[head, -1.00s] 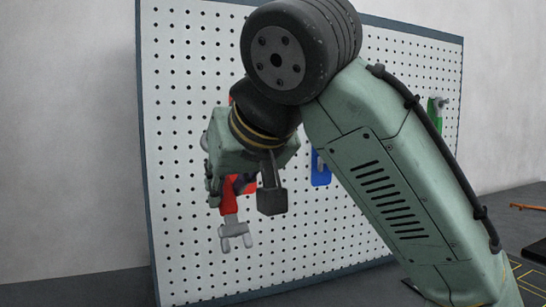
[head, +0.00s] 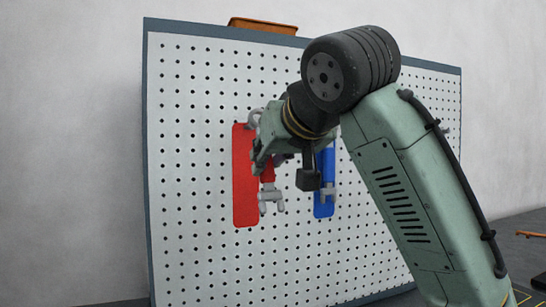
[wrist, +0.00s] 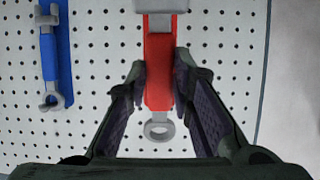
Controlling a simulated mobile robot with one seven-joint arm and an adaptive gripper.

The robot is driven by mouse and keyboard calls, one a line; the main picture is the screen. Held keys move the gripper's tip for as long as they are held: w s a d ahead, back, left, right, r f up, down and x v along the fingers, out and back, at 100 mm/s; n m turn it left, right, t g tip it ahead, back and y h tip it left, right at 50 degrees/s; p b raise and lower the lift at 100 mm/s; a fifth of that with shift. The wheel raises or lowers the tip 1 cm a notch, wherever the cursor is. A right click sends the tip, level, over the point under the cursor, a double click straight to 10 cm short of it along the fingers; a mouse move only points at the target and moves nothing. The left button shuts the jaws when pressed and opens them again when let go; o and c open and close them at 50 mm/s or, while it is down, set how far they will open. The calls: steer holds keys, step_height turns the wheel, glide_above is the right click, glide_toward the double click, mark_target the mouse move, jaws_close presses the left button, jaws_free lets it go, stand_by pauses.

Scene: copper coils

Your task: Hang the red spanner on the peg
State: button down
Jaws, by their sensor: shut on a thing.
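The red spanner (wrist: 158,88) is upright between the fingers of my gripper (wrist: 160,72), which is shut on its red handle. Its grey ring end (wrist: 158,129) points up in the room, low in the wrist view. Its open jaw end (head: 271,201) hangs down in the head view. My gripper (head: 262,158) is in front of the pegboard, slightly right of a red panel (head: 242,185). The wrist view does not show this panel distinctly behind the spanner. I cannot make out the red panel's peg, nor whether the ring touches it.
A blue spanner (wrist: 49,62) hangs against a blue panel (head: 325,158), right of the red one in the head view. The white pegboard (head: 195,240) has a dark frame. An orange tray (head: 262,26) shows above it. The board left of the red panel is clear.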

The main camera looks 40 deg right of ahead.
steer(key=r+p+x, duration=0.1)
steer(key=x, duration=0.6)
steer(key=shift+w+r, duration=0.25)
steer(key=shift+w, duration=0.1)
stand_by(0.4)
steer(key=shift+d, duration=0.1)
stand_by(0.4)
steer(key=c, duration=1.3)
jaws_free()
steer(key=shift+f, duration=0.1)
